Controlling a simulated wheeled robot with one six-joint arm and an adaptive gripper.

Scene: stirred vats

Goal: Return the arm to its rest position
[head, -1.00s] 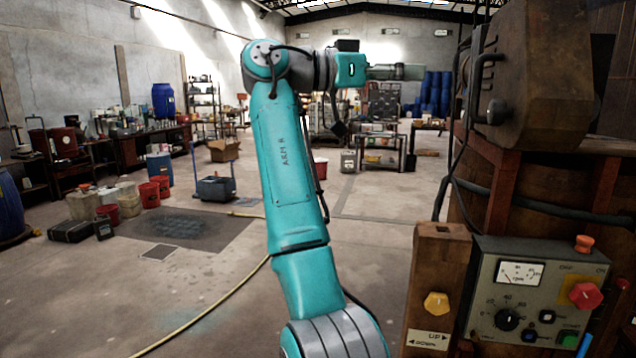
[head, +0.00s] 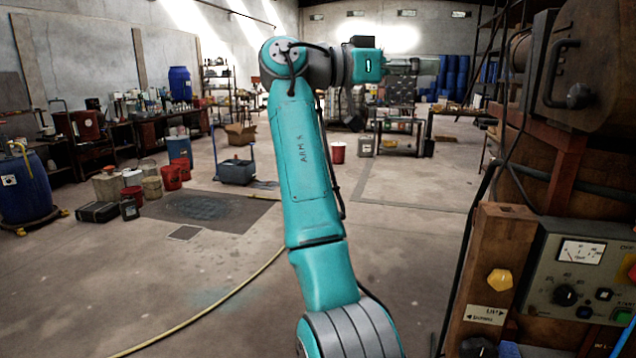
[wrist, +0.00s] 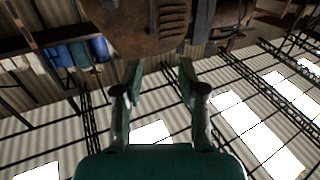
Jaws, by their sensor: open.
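My teal arm (head: 308,170) stands upright in the middle of the head view, its upper link folded over to the right. My gripper (head: 402,68) is at the end of that link, raised high and pointing right; it is small and hard to make out there. In the wrist view my gripper (wrist: 158,90) shows two fingers spread apart with nothing between them. Beyond the fingers are the roof and a rusty brown machine body (wrist: 140,25), apart from the fingertips as far as I can tell.
At right stand a rusty vat (head: 590,180), a control panel (head: 582,275) and a wooden post with a yellow knob (head: 498,280). A yellow hose (head: 215,310) crosses the floor. Buckets (head: 132,178), a blue drum (head: 28,190) and a cart (head: 237,170) are at left. The middle floor is clear.

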